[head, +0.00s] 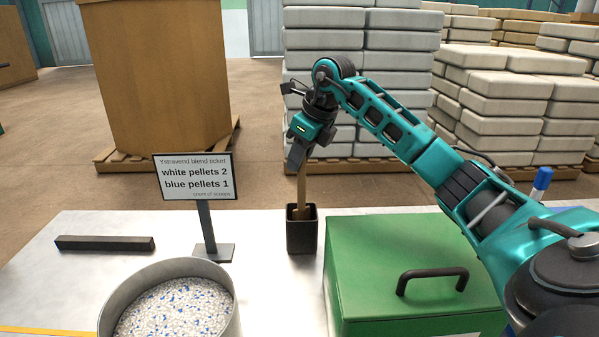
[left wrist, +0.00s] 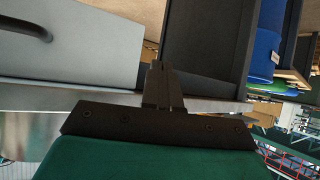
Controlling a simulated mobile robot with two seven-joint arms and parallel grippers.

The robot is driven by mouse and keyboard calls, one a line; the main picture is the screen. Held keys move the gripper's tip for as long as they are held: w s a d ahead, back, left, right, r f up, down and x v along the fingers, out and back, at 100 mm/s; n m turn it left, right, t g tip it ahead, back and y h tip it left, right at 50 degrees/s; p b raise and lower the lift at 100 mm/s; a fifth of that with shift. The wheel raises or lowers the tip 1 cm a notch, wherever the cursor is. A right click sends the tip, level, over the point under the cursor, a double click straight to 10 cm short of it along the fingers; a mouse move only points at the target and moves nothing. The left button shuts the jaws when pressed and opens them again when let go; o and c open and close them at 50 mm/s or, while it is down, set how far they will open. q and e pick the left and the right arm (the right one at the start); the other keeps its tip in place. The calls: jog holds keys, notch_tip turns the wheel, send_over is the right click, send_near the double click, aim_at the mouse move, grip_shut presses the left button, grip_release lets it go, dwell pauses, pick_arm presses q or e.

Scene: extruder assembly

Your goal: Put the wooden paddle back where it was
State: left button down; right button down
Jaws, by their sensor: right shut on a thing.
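The wooden paddle (head: 301,192) stands nearly upright, its lower end inside a small square black holder (head: 303,237) on the table. My right gripper (head: 298,158) is above the holder and shut on the paddle's upper end. The part of the paddle inside the holder is hidden. My left gripper (left wrist: 163,88) shows only in the left wrist view; its two fingers are together, with nothing visible between them.
A round metal bin (head: 222,285) of white and blue pellets stands at the front left. A green lidded box (head: 375,250) is right of the holder. A ticket sign (head: 208,225) and dark bar (head: 105,243) are on the left.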

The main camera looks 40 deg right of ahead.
jog(key=shift+f, duration=1.6)
jog(key=shift+f, duration=0.15)
jog(key=c, duration=0.9)
grip_release()
jog(key=shift+c, duration=0.2)
jog(key=p, duration=0.1)
send_near(300, 171)
jog(key=shift+w+d+r, duration=0.15)
jog(key=shift+d+r, duration=0.35)
jog(key=shift+r, duration=0.35)
